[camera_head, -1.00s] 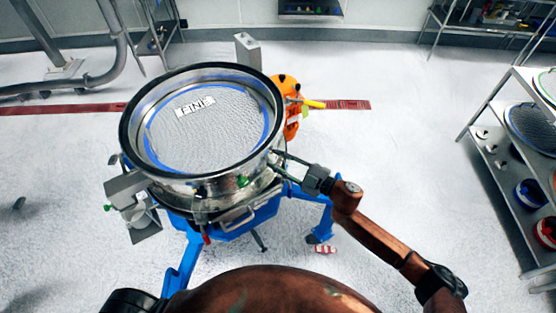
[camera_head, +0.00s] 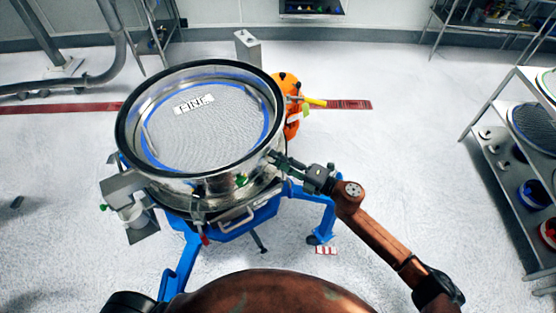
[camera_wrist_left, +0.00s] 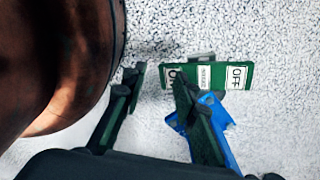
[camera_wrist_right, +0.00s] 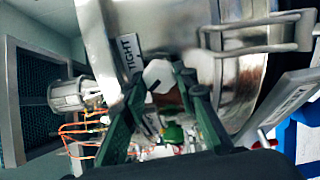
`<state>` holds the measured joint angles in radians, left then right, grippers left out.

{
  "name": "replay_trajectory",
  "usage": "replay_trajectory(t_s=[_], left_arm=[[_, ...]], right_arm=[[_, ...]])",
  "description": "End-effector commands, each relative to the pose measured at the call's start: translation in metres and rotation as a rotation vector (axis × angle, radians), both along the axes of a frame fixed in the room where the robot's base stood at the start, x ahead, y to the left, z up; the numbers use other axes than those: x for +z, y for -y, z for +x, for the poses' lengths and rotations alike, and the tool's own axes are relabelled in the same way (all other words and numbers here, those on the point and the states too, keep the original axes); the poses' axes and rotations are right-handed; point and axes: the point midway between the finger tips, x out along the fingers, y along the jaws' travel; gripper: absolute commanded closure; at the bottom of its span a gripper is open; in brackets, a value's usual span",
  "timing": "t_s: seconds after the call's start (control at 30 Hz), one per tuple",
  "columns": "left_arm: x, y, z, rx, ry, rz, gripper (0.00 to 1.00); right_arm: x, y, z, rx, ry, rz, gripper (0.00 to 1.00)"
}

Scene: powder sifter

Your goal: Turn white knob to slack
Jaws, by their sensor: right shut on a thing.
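The white knob (camera_wrist_right: 158,75) shows in the right wrist view, on the side of the shiny metal sifter (camera_head: 205,186). A white label reading TIGHT (camera_wrist_right: 128,55) stands beside it. My right gripper (camera_wrist_right: 168,82) has its green-tinged fingers on either side of the knob and is shut on it. In the head view my right gripper (camera_head: 279,160) is at the sifter's right side, and its fingertips hide the knob there. My left gripper (camera_wrist_left: 156,78) is open and empty in the left wrist view, above the floor.
The sifter stands on a blue frame (camera_head: 185,262). An orange motor (camera_head: 287,90) sits behind it. A shelf rack (camera_head: 500,175) stands at the right. The floor between is clear.

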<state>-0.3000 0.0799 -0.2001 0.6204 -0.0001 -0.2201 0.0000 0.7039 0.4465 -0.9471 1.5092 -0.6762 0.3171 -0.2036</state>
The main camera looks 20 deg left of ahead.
Motion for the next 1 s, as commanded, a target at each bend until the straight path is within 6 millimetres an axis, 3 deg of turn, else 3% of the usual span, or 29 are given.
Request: replay_trajectory(t_s=[0.77,0.8,1.0], left_arm=[[-0.004,-0.0003,-0.0014,0.0,-0.002,0.0,0.73],[-0.004,-0.0003,-0.0014,0.0,-0.002,0.0,0.73],[-0.004,-0.0003,-0.0014,0.0,-0.002,0.0,0.73]], right_arm=[[-0.0018,-0.0003,-0.001,0.002,0.092,-0.029,0.98],[-0.0019,-0.0003,-0.0011,0.002,0.092,-0.029,0.71],[-0.0013,-0.0002,-0.0006,0.001,0.091,-0.027,0.57]])
